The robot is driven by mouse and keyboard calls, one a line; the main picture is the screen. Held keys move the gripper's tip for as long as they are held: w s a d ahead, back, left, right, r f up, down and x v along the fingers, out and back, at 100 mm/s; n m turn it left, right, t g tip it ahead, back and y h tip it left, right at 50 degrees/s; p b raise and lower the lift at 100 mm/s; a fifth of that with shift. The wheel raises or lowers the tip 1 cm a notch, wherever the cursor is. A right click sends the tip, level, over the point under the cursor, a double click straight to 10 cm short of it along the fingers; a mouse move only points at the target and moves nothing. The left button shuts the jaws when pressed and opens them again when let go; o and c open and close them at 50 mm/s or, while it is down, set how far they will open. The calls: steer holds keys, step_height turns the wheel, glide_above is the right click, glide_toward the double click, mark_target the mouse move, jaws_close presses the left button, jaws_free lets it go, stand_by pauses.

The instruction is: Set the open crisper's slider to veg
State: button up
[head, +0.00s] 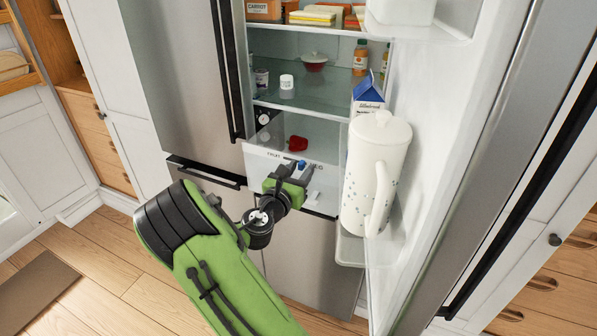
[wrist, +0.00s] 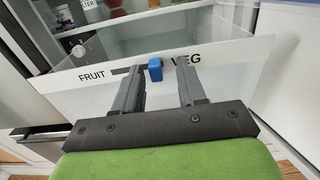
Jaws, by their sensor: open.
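The crisper (head: 258,168) has a white front marked FRUIT at left and VEG at right, and it stands in the open fridge. Its blue slider knob (wrist: 155,69) sits beside the V of VEG. A dark slot shows to the knob's left, and none is visible to its right. In the head view the knob (head: 301,164) is small near my fingertips. My gripper (wrist: 160,75) is open at the crisper front. The knob appears between the fingers, closer to the left one; I cannot tell whether they touch. My gripper also shows in the head view (head: 290,172).
A red pepper (head: 297,143) lies in the crisper. The open door at right holds a white pitcher (head: 376,165) and a blue-topped carton (head: 367,95), close to my gripper's right. Shelves above hold jars and a red lidded bowl (head: 314,63). The floor (head: 120,285) at left is clear.

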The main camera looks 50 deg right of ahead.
steer(key=v, duration=1.5)
steer(key=shift+a+b, duration=0.35)
steer(key=shift+a, duration=0.05)
